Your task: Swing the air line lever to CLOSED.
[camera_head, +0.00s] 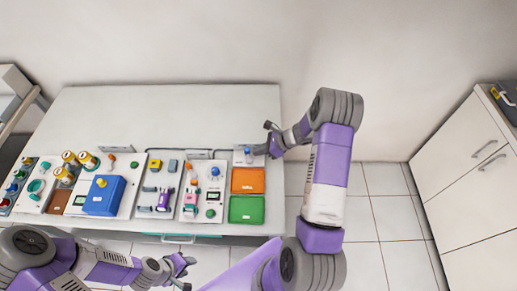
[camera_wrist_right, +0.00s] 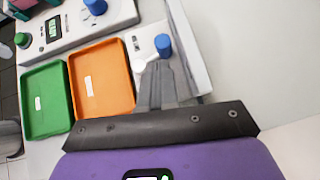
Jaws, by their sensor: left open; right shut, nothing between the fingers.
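A blue-topped part (camera_wrist_right: 163,44), which looks like the air line lever, stands on a small light panel at the right end of the bench. It also shows in the head view (camera_head: 248,151). A white round part (camera_wrist_right: 140,67) lies beside it; I cannot tell whether the two are joined. No OPEN or CLOSED marking is readable. My right gripper (camera_wrist_right: 157,72) is shut and empty, with its fingertips close to the blue part; I cannot tell whether they touch. In the head view the right gripper (camera_head: 258,149) reaches in from the right. My left gripper (camera_head: 186,271) is open and empty in front of the bench.
An orange tray (camera_head: 248,180) and a green tray (camera_head: 246,210) lie just in front of the small panel. A panel with a blue knob (camera_head: 215,171) and a blue box (camera_head: 104,195) stand further left. The bench's back strip (camera_head: 170,110) is clear.

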